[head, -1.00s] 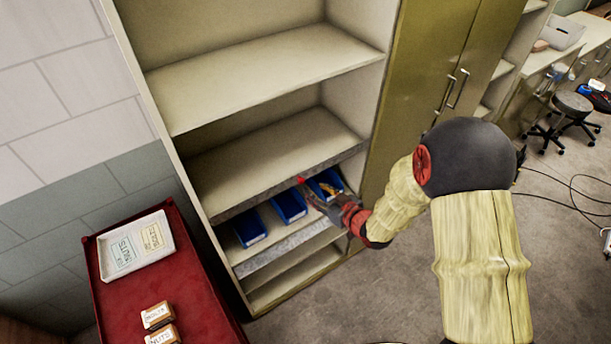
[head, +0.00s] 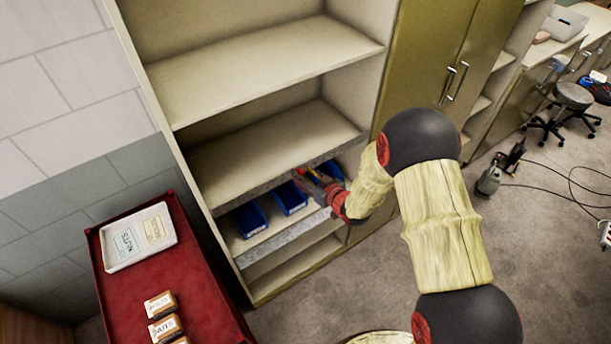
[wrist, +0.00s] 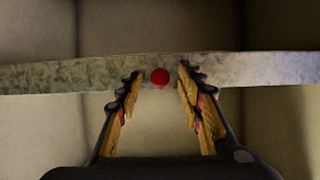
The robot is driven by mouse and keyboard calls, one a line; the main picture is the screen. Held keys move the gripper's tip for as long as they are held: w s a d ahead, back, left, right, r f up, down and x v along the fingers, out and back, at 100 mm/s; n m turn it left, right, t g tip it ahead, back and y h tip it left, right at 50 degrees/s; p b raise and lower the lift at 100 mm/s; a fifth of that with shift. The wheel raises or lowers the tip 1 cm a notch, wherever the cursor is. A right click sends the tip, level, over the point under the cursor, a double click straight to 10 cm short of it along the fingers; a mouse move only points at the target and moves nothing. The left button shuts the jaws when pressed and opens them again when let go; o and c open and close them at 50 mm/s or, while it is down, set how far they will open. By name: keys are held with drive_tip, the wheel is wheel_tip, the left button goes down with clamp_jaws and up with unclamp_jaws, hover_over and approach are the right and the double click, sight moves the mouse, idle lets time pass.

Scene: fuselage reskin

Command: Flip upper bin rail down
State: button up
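The upper bin rail (head: 258,189) is a mottled grey metal strip along the front edge of the shelf above the blue bins. In the wrist view the rail (wrist: 60,76) runs straight across, with a red round spot (wrist: 159,77) on it. My gripper (head: 304,175) is in front of the rail's right half. In the wrist view my gripper (wrist: 158,76) is open, its fingertips on either side of the red spot. Nothing is between the fingers; whether they touch the rail cannot be told.
Blue bins (head: 249,220) stand on the shelf below, the rightmost partly hidden by my gripper. A lower grey rail (head: 275,243) fronts that shelf. A red cart (head: 125,290) with a white tray (head: 110,258) and small labelled boxes (head: 160,306) stands left. A closed olive cabinet (head: 425,60) stands right.

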drive_tip(key=shift+c, duration=0.9)
drive_tip(key=c, duration=0.7)
clamp_jaws()
drive_tip(key=shift+f+b, duration=0.1)
drive_tip(key=shift+b, duration=0.3)
